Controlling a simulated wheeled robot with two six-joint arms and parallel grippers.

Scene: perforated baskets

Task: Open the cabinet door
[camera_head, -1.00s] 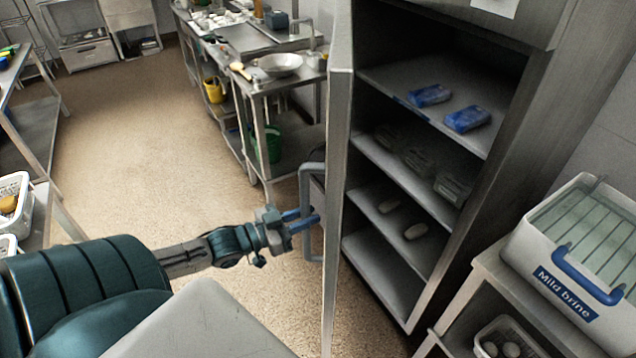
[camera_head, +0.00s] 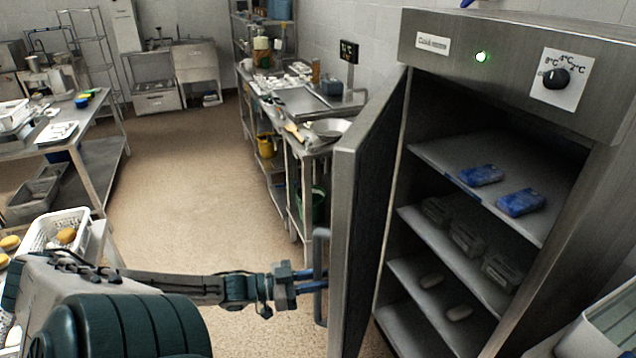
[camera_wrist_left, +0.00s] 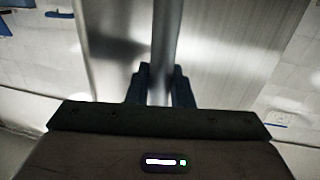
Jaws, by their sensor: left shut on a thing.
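The steel cabinet (camera_head: 590,160) stands at the right of the head view. Its door (camera_head: 362,215) is swung open and shows partly edge-on, with the shelves inside exposed. My left gripper (camera_head: 312,286) is at the outer face of the door, shut on the vertical bar handle (camera_head: 321,245). In the left wrist view the blue fingers (camera_wrist_left: 161,88) sit on both sides of the handle bar (camera_wrist_left: 164,40), with the door's metal face (camera_wrist_left: 225,45) behind. My right gripper is not in view.
Blue packs (camera_head: 521,203), clear containers and pale rounded items lie on the cabinet shelves. A steel worktable (camera_head: 300,150) stands behind the door. A white basket (camera_head: 50,228) is at the left. A white box (camera_head: 600,335) stands at the lower right. Floor is free at centre-left.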

